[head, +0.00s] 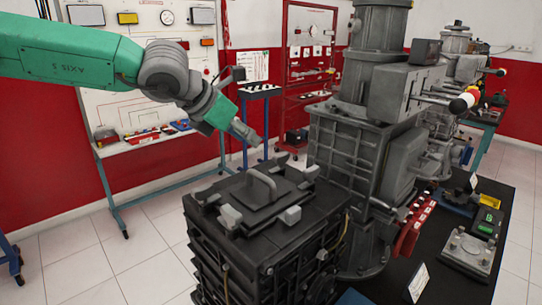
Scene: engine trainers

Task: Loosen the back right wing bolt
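A dark ribbed housing (265,255) stands in the foreground, with a flat cover plate and a grey arched handle (262,185) on top. Pale grey wing bolts sit around the plate: one at the front left (230,216), one at the front right (290,214), and what looks like the back right wing bolt (311,172) near the tall machine. Another small grey piece (282,160) shows at the back edge. My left gripper (246,131) hangs above and behind the cover, apart from the bolts; its finger gap cannot be made out. My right gripper is not in view.
A tall grey machine (345,145) with levers stands close against the housing's back right. A black bench top (385,285) with a metal plate (467,250) and small parts lies right. Panel boards stand behind. Air above the cover is free.

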